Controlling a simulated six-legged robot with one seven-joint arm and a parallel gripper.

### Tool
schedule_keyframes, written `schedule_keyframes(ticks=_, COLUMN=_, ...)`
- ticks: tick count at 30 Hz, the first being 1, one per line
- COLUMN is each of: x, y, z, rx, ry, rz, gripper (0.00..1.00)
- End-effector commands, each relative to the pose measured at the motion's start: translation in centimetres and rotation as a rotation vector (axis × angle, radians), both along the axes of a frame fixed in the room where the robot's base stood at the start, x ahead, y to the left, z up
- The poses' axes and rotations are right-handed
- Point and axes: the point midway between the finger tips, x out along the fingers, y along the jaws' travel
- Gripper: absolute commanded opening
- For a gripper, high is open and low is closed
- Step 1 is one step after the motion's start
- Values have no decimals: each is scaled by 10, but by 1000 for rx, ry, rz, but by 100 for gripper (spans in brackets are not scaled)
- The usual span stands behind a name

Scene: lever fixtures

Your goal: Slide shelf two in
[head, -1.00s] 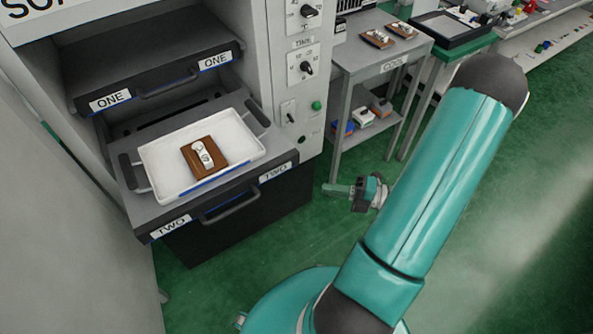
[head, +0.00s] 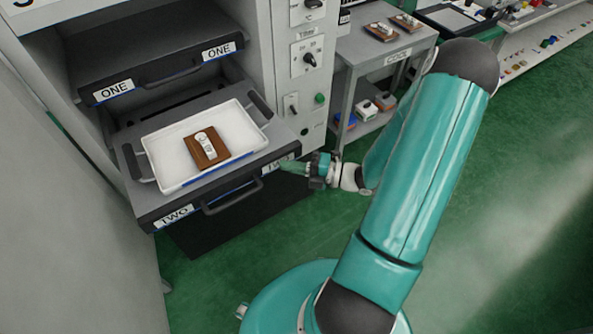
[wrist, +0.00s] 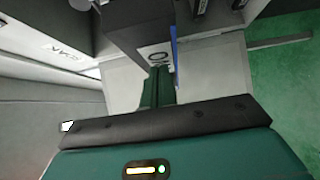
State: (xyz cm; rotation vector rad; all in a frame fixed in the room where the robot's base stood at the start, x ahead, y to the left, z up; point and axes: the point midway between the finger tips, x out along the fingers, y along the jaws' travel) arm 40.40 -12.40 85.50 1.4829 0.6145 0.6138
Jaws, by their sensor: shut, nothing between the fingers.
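Shelf two (head: 140,194) is a dark drawer-like shelf, pulled out from the grey cabinet below shelf one. Its front has a dark bar handle (head: 232,198) between two white TWO labels. A white tray (head: 165,178) with dark handles rests on it, holding a brown board with a white part (head: 206,148). My gripper (head: 284,165) is shut and empty, its tip at the right end of shelf two's front, over the right label. I cannot tell whether it touches. In the wrist view my gripper's green fingers (wrist: 157,85) are close together beside a partly hidden white label.
Shelf one (head: 150,50) sits pushed further back above. Knobs and a green button (head: 319,99) are on the cabinet's right face. A grey COOL table (head: 362,55) stands to the right with boards on top. Green floor is open at the lower right.

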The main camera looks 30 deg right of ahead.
Motion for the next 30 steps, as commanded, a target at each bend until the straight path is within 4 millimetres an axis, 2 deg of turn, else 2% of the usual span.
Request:
schedule_keyframes(ticks=11, x=2, y=0, z=0, rx=-1, ry=-1, rz=0, gripper=0)
schedule_keyframes(ticks=17, x=19, y=0, z=0, rx=-1, ry=-3, rz=2, gripper=0)
schedule_keyframes(ticks=23, x=57, y=1, z=0, rx=-1, ry=-4, rz=2, gripper=0)
schedule_keyframes(ticks=30, x=122, y=1, z=0, rx=-1, ry=-4, rz=2, gripper=0)
